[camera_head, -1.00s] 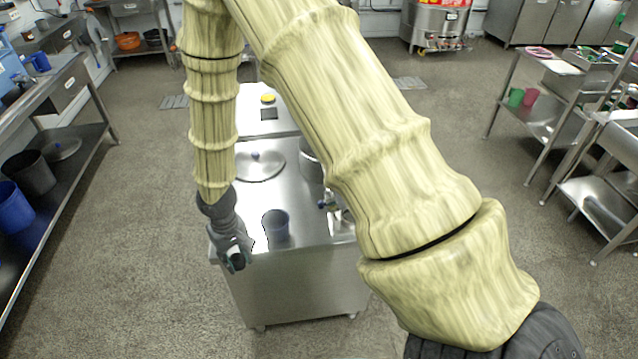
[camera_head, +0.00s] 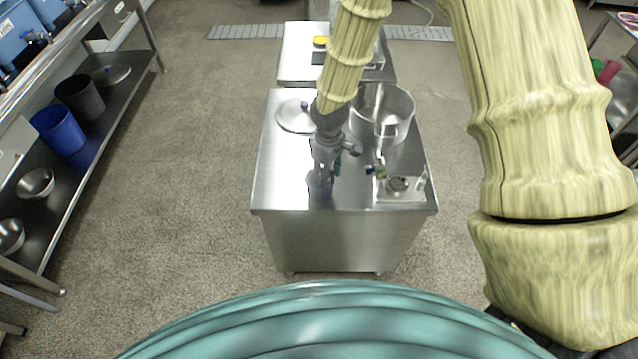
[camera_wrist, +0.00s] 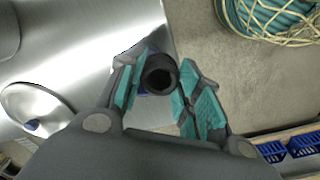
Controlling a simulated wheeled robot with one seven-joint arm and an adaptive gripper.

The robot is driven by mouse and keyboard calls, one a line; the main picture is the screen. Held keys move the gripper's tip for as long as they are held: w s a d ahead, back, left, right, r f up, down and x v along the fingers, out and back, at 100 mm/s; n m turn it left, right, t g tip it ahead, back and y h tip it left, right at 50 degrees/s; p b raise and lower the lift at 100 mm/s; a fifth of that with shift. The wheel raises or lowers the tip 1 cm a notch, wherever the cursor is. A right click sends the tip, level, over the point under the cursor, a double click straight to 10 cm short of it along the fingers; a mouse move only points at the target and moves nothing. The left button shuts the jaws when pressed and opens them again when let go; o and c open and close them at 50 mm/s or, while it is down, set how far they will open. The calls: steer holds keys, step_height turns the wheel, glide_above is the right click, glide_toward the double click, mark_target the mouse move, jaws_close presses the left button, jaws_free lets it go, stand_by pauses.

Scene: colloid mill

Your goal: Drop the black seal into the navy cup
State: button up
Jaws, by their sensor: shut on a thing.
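The black seal (camera_wrist: 160,73) is a thick dark ring between the fingertips of my gripper (camera_wrist: 158,90) in the wrist view. The fingers are shut on it, and its hole faces the camera. In the head view my gripper (camera_head: 324,174) is over the front left part of the bench (camera_head: 287,185). There I cannot make out the seal, nor the cup clearly.
A small metal fitting on a plate (camera_head: 402,189) is right of my gripper. A shelf at left holds a blue bucket (camera_head: 58,130) and a black one (camera_head: 80,97).

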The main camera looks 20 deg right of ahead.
steer(key=r+n+p, duration=0.1)
steer(key=n, duration=0.1)
steer(key=w+r+n, duration=0.1)
steer(key=n, duration=0.1)
steer(key=shift+w+p, duration=0.15)
steer(key=shift+p, duration=0.2)
steer(key=w+r+n+p, duration=0.1)
steer(key=n, duration=0.3)
steer(key=w+r+n+p, duration=0.1)
steer(key=n, duration=0.3)
steer(key=w+d+r+n+p, duration=0.1)
steer(key=n+p, duration=0.1)
steer(key=n, duration=0.2)
steer(key=shift+w+r, duration=0.1)
steer(key=shift+r, duration=0.25)
step_height(320, 180, down, 6)
steer(key=b, duration=0.4)
steer(key=shift+r, duration=0.1)
steer(key=o, duration=0.9)
